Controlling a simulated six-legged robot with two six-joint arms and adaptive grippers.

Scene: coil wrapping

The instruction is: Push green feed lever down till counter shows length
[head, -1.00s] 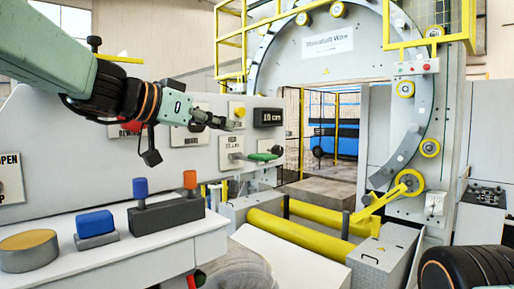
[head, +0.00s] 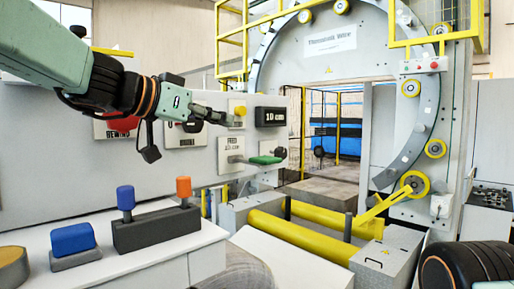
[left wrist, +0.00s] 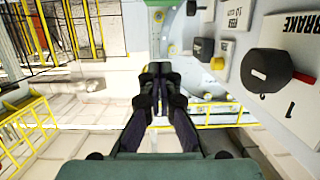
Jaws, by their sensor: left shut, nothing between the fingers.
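The green feed lever (head: 265,160) sticks out from the plate marked FEED (head: 231,147) on the grey panel. The dark counter (head: 270,116) above it appears to read 10 cm. My left gripper (head: 232,118) is shut and empty. In the head view it appears above and left of the lever, near a yellow button (head: 240,110), and clear of the lever. The left wrist view shows its closed fingers (left wrist: 159,70), with a green part, probably the lever, at the top edge (left wrist: 191,8). My right gripper is out of view.
A black BRAKE knob (left wrist: 268,70) stands close on the right in the left wrist view. A red knob (head: 124,124) is on the panel. Blue (head: 73,239) and orange (head: 184,187) items stand on the white ledge. Yellow rollers (head: 300,236) lie below the large ring (head: 425,110).

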